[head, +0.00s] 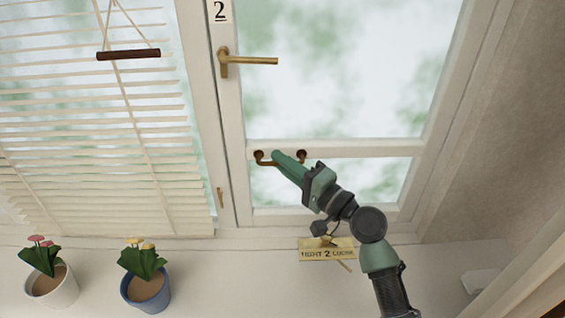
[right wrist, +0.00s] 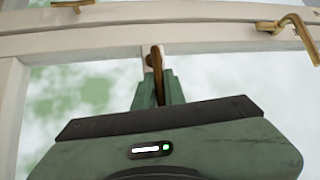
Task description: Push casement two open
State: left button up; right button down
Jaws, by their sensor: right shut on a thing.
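Casement two (head: 232,110) is the white-framed window marked with a "2" plate (head: 219,11) in the head view. No clear gap shows between it and its frame. Its brass lever handle (head: 250,61) lies level, pointing right. A bronze pull handle (head: 265,162) sits on its lower crossbar. My right gripper (head: 278,158) is shut on this pull handle. In the right wrist view the brown pull handle (right wrist: 157,72) stands between the green fingers. My left gripper is not in view.
Two flowerpots (head: 52,288) (head: 146,290) stand at left. A white blind (head: 90,150) with a dark bar (head: 128,54) covers the left window. A wall (head: 500,140) bounds the right.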

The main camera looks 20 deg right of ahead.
jog(key=shift+f, duration=0.1)
jog(key=w+d+m+t+h+p, duration=0.1)
jog(key=w+h, duration=0.3)
jog(key=w, duration=0.6)
jog(key=shift+d+m+t+h, duration=0.35)
jog(key=shift+d+m, duration=0.25)
jog(key=shift+m, duration=0.3)
jog(key=c, duration=1.8)
grip_release()
